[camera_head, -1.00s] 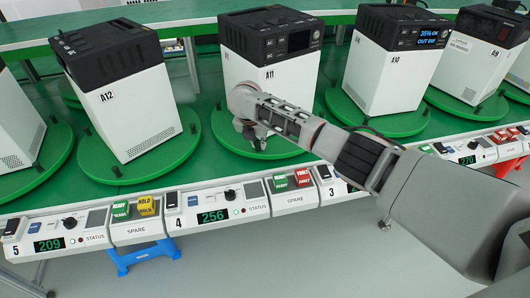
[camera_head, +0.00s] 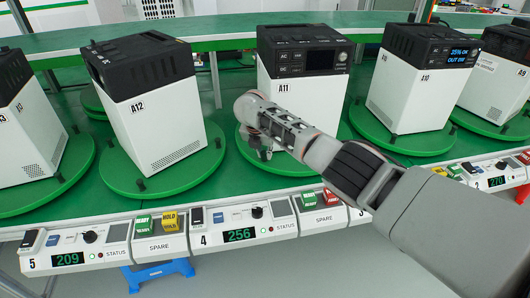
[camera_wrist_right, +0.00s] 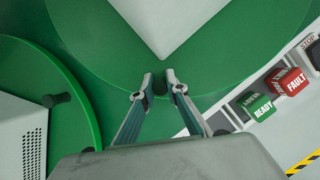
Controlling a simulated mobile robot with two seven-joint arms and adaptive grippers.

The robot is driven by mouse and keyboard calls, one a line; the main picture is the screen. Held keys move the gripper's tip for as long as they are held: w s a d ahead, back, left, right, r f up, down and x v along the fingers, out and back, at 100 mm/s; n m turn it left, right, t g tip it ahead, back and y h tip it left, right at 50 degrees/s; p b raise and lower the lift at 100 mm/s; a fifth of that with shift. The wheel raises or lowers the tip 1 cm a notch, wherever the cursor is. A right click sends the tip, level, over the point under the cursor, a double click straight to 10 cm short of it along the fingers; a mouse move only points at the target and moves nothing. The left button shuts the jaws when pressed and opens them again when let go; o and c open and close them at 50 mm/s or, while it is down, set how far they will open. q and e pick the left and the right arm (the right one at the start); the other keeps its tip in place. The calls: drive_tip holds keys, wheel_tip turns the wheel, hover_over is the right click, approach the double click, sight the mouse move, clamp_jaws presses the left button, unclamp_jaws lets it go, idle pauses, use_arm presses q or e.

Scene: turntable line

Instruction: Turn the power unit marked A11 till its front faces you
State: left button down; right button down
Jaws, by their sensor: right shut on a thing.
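The A11 power unit (camera_head: 303,88) is a white box with a black top, standing on a round green turntable (camera_head: 285,168). Its panel with AC and DC marks, a dark screen and a knob shows in the head view, facing roughly toward me. My right gripper (camera_head: 256,148) is low at the turntable's near left edge. In the right wrist view, the fingers (camera_wrist_right: 160,84) are shut on a small black peg (camera_wrist_right: 160,86) on the turntable's rim, just off a white lower corner of the unit (camera_wrist_right: 165,30). My arm hides part of the turntable. My left gripper is not in view.
The A12 unit (camera_head: 155,115) on its turntable stands left, the A10 unit (camera_head: 410,90) right. In the wrist view, a neighbouring turntable (camera_wrist_right: 75,85) with a peg lies close at left. A control strip (camera_head: 240,222) with buttons and displays runs along the front.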

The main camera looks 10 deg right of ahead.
drive_tip(key=shift+a, duration=0.15)
drive_tip(key=shift+s+f, duration=0.1)
drive_tip(key=shift+s, duration=0.05)
drive_tip(key=c, duration=2)
unclamp_jaws()
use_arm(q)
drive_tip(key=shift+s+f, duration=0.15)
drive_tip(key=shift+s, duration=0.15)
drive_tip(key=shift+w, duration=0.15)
use_arm(e)
drive_tip(key=v, duration=1.2)
